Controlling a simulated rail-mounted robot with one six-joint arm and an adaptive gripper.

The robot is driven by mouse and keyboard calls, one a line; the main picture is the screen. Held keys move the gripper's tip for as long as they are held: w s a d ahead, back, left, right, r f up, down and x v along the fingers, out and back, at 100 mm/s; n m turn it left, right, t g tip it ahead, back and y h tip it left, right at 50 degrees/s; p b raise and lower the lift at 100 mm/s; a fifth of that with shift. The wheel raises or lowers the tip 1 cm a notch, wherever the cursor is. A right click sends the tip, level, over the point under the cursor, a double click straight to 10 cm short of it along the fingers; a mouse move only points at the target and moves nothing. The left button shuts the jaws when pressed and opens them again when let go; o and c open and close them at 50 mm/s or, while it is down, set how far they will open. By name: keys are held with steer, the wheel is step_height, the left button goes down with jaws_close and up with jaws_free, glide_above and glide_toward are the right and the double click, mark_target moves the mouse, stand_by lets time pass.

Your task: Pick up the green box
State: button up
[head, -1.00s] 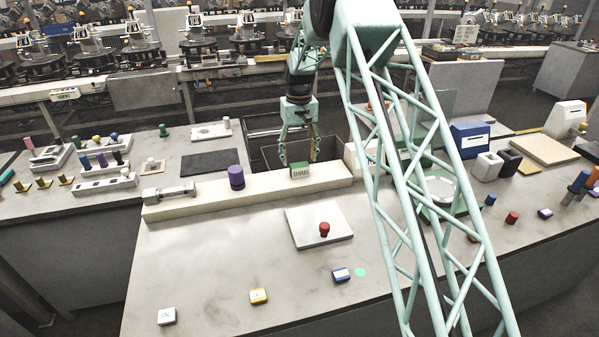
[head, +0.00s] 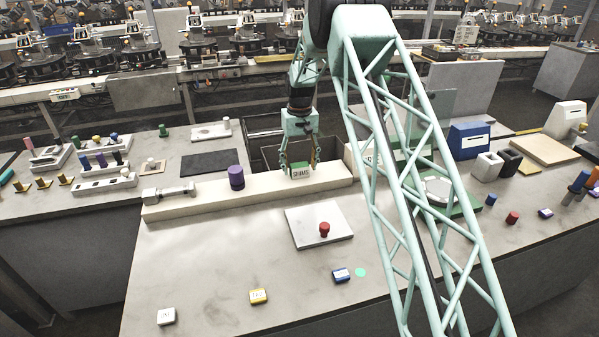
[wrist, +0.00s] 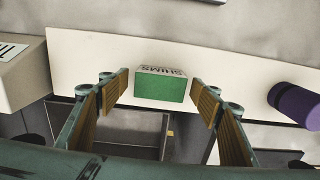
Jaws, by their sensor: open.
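The green box (head: 299,170) with a pale label reading "SHIMS" sits on the long cream ledge at the back of the table. In the wrist view the green box (wrist: 160,85) lies ahead, centred between the two fingers and just past their tips. My gripper (head: 300,168) is open, with a finger at each side of the box in the head view. In the wrist view the gripper (wrist: 162,84) has brown inner pads, with gaps between each pad and the box.
A purple cylinder (head: 236,177) stands on the cream ledge (head: 265,186), left of the box in the head view. A pale block (wrist: 20,72) stands on the other side. A dark open bin (head: 262,152) lies behind the ledge. A red knob (head: 324,229) sits on a plate in front.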

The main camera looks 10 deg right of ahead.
steer(key=shift+f, duration=0.95)
steer(key=shift+c, duration=0.2)
steer(key=c, duration=0.9)
steer(key=shift+c, duration=0.2)
steer(key=shift+r, duration=0.2)
steer(key=shift+r, duration=1.65)
steer(key=s+a+r, duration=0.1)
steer(key=s+a, duration=0.8)
steer(key=s, duration=0.4)
steer(key=shift+r, duration=0.15)
steer(key=shift+s, duration=0.1)
